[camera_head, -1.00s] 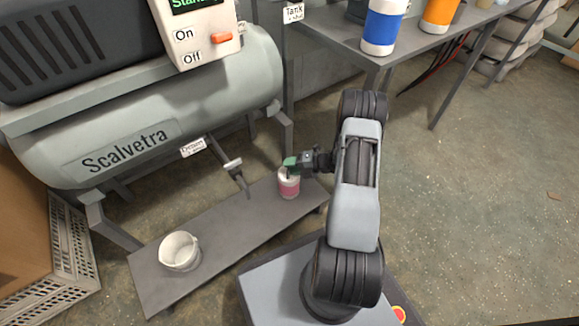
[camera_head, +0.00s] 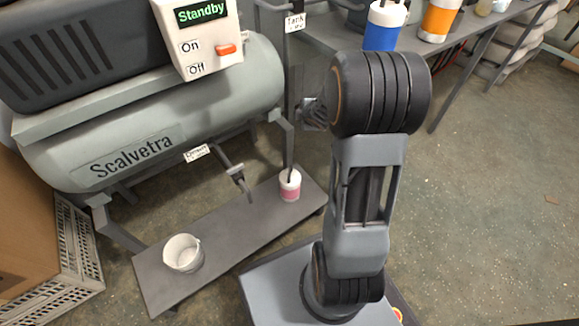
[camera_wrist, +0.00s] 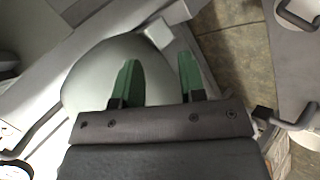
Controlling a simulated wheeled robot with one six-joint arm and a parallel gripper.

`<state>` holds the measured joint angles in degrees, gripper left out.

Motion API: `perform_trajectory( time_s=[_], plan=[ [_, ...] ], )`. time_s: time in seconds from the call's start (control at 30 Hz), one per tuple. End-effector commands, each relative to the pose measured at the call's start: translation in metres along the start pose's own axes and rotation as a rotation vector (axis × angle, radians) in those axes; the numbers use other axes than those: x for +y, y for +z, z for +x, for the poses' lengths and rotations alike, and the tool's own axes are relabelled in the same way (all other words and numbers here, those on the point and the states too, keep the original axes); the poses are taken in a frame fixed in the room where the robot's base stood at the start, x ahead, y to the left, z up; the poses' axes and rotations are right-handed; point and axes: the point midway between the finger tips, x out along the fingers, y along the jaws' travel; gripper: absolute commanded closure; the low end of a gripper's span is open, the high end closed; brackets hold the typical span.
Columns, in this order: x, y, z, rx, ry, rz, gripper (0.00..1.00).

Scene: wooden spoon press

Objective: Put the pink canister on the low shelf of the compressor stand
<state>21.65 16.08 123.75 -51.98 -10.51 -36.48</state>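The pink canister (camera_head: 289,188), white with a pink band, stands upright at the right end of the low shelf (camera_head: 215,228) of the compressor stand. In the wrist view my gripper (camera_wrist: 158,80) shows two green fingers spread apart with nothing between them. The end of the rounded grey compressor tank (camera_wrist: 95,75) is behind them. In the head view my arm hides most of the gripper, which is up near the right end of the tank, clear of the canister.
A white bucket (camera_head: 183,252) stands at the left end of the low shelf. A drain valve (camera_head: 237,173) hangs above the shelf. A blue-banded canister (camera_head: 383,27) and an orange-banded one (camera_head: 438,20) stand on the workbench at the upper right. A crate (camera_head: 78,250) is at the left.

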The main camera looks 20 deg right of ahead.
Motion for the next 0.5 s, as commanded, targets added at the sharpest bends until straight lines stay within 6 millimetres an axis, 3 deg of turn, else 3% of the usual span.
perform_trajectory(
  time_s=[0.03,0.07,0.2,0.4,0.5],
  plan=[
    [0.004,-0.012,-0.03,-0.065,-0.007,0.135,0.62],
    [0.002,-0.016,-0.045,-0.105,-0.02,0.225,0.62],
    [-0.03,-0.04,-0.114,-0.24,-0.119,0.621,0.62],
    [-0.089,-0.073,-0.188,-0.346,-0.312,1.007,0.62],
    [-0.111,-0.084,-0.21,-0.379,-0.393,1.113,0.62]
  ],
)
